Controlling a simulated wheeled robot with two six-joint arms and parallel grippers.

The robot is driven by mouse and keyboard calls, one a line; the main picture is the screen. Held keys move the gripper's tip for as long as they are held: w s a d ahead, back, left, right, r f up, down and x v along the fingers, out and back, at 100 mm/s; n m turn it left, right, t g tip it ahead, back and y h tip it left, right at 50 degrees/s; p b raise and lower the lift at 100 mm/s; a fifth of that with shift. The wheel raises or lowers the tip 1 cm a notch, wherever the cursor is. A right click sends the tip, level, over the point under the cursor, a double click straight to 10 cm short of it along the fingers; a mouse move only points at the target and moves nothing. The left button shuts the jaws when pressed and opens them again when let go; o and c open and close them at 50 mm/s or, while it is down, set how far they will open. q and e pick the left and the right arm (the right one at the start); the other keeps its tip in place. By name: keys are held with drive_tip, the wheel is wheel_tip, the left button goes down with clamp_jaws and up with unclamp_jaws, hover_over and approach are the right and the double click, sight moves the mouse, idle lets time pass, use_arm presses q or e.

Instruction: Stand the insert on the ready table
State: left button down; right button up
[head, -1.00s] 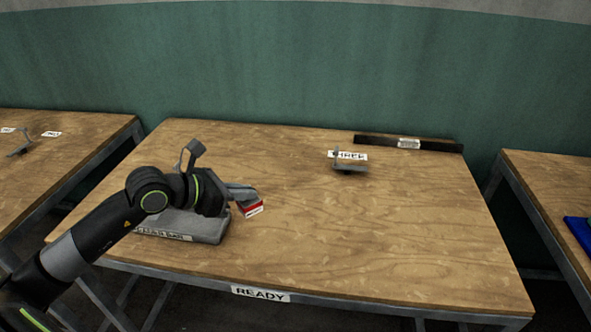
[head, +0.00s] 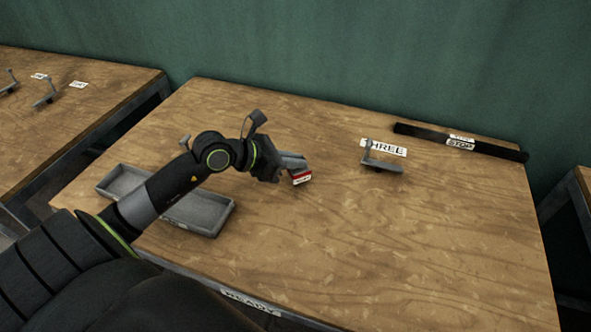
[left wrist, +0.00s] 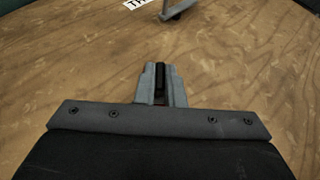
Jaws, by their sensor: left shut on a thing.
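The insert (head: 302,179) is a small red block with a white label, at the tip of my left gripper (head: 296,166) in the head view. The left gripper is shut on it, left of the middle of the ready table (head: 440,240). I cannot tell whether the insert touches the tabletop. In the left wrist view the left gripper (left wrist: 158,82) shows its fingers close together with a dark strip between them; the insert is mostly hidden there. The table's READY label (head: 250,302) is on the front edge. My right gripper is not in view.
A grey tray (head: 228,214) lies on the table's left, partly behind my arm. A small grey bracket (head: 382,164) stands by the THREE label (head: 394,148). A black bar (head: 420,130) marked STOP lies at the back right. The table's right and front are clear.

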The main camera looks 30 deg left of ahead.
sight(289, 171)
use_arm(q)
wheel_tip(289, 171, down, 4)
drive_tip(key=shift+w+r, duration=0.1)
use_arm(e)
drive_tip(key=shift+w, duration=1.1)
use_arm(q)
drive_tip(key=shift+f, duration=0.25)
drive_tip(key=c, duration=1.5)
unclamp_jaws()
drive_tip(key=shift+c, duration=0.2)
drive_tip(key=shift+r, duration=0.1)
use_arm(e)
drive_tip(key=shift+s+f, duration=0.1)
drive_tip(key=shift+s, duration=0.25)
use_arm(q)
drive_tip(key=shift+r, duration=0.1)
